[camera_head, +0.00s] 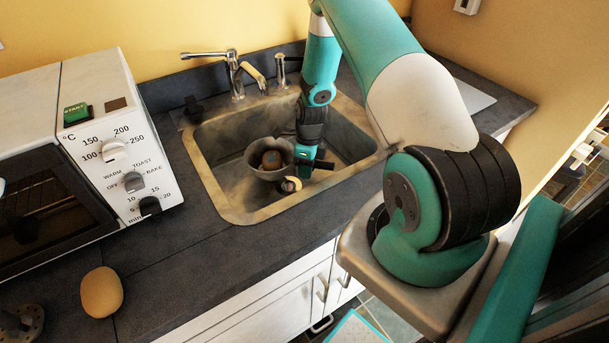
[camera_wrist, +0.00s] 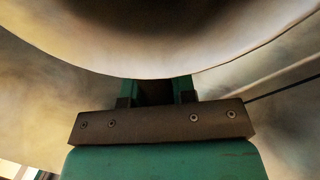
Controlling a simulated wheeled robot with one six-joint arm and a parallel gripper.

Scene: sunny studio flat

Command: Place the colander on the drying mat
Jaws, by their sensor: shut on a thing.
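The metal sink (camera_head: 219,185) has raised walls around the colander, with a tap (camera_head: 236,72) behind. A toaster oven (camera_head: 122,140) stands left, and a tan oval thing (camera_head: 101,292) lies on the front counter.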

